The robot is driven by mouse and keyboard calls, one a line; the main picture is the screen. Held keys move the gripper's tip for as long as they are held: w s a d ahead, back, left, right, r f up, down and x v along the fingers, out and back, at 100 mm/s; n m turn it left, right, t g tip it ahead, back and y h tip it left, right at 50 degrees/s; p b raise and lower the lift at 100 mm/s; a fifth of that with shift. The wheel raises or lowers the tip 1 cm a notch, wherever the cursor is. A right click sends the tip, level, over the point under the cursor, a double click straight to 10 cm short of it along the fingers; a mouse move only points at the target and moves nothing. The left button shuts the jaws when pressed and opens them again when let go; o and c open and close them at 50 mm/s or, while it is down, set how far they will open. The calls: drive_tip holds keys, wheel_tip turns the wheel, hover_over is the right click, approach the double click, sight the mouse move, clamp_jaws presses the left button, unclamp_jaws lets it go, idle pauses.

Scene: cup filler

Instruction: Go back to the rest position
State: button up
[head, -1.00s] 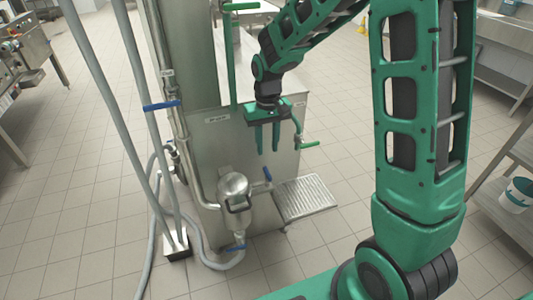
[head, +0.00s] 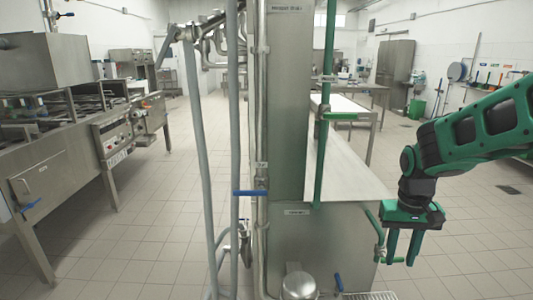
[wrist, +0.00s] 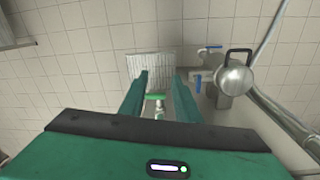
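My gripper (head: 402,262) hangs fingers-down at the right in the head view, just right of the steel cup filler (head: 330,240). Its two green fingers are apart with nothing between them. In the wrist view, my gripper (wrist: 160,82) is also open and empty. Between and beyond its fingers is a green-handled tap (wrist: 155,97), lower down. The tap also shows in the head view (head: 380,250), left of the fingers. I cannot tell the exact gap, but no contact shows.
A slatted drip tray (wrist: 152,65) and a steel pot-shaped vessel (wrist: 235,79) with a black handle sit low at the filler. Grey pipes (head: 200,150) rise at its left. A steel cooking line (head: 60,150) stands far left. Tiled floor (head: 480,220) is open at right.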

drive_tip(key=s+d+r+m, duration=0.1)
drive_tip(key=s+d+m, duration=0.1)
drive_tip(key=s, duration=0.9)
drive_tip(key=s+d+r+m, duration=0.2)
drive_tip(key=s+d, duration=0.3)
drive_tip(key=s, duration=0.6)
drive_tip(key=shift+r+y, duration=0.25)
drive_tip(key=shift+y, duration=0.15)
drive_tip(key=shift+w, duration=0.1)
drive_tip(key=shift+w+f, duration=0.25)
drive_tip(key=shift+w, duration=0.35)
